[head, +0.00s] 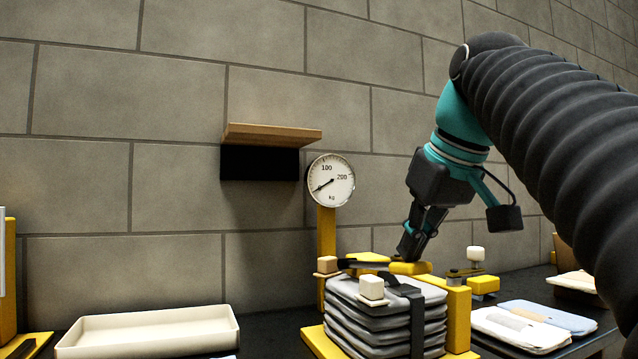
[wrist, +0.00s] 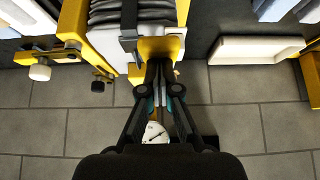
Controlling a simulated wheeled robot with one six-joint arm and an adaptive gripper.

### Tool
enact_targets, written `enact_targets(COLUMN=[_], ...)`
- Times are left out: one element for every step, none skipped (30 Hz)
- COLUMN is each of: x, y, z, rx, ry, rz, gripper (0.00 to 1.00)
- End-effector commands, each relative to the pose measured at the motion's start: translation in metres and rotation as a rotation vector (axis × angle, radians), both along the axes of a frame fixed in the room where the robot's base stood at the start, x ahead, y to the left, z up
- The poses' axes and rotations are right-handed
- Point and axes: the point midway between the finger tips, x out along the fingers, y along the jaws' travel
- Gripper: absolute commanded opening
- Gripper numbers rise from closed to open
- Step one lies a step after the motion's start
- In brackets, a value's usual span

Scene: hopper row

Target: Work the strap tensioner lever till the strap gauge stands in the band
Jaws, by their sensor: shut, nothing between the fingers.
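The tensioner lever has a yellow grip (head: 410,268) and a dark bar, lying about level over the stack. A dark strap (head: 416,312) runs over a stack of grey sacks (head: 350,318). My gripper (head: 404,256) is shut and empty, its tips at or just above the yellow grip; contact is unclear. In the wrist view its tips (wrist: 160,64) meet over yellow.
White knobs and a cream block stand around the stack on the yellow frame (head: 458,318). A cream tray (head: 150,332) lies at left. Flat packs (head: 520,326) lie at right. A wooden shelf (head: 272,135) juts from the block wall behind.

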Motion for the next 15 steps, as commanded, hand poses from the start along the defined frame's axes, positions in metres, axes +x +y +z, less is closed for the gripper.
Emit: enact_targets(x=[0.000, 0.000, 0.000, 0.000, 0.000, 0.000, 0.000, 0.000, 0.001, 0.001, 0.001, 0.001, 0.001, 0.001, 0.001], y=[0.000, 0.000, 0.000, 0.000, 0.000, 0.000, 0.000, 0.000, 0.001, 0.001, 0.001, 0.001, 0.001, 0.001, 0.001], z=[-0.004, -0.006, -0.009, -0.012, -0.014, -0.018, -0.020, -0.022, -0.026, -0.028, -0.024, -0.023, -0.022, -0.021, -0.019], rx=[0.000, 0.000, 0.000, 0.000, 0.000, 0.000, 0.000, 0.000, 0.000, 0.000, 0.001, 0.000, 0.000, 0.000, 0.000], ry=[0.001, 0.001, 0.001, 0.001, 0.001, 0.001, 0.001, 0.001, 0.001, 0.001, 0.000, 0.001, 0.001, 0.001, 0.001], rz=[0.000, 0.000, 0.000, 0.000, 0.000, 0.001, 0.001, 0.001, 0.001, 0.001, 0.001, 0.001, 0.001, 0.001, 0.001], gripper=[0.00, 0.00, 0.00, 0.00, 0.00, 0.00, 0.00, 0.00, 0.00, 0.00, 0.00, 0.00, 0.00, 0.00, 0.00])
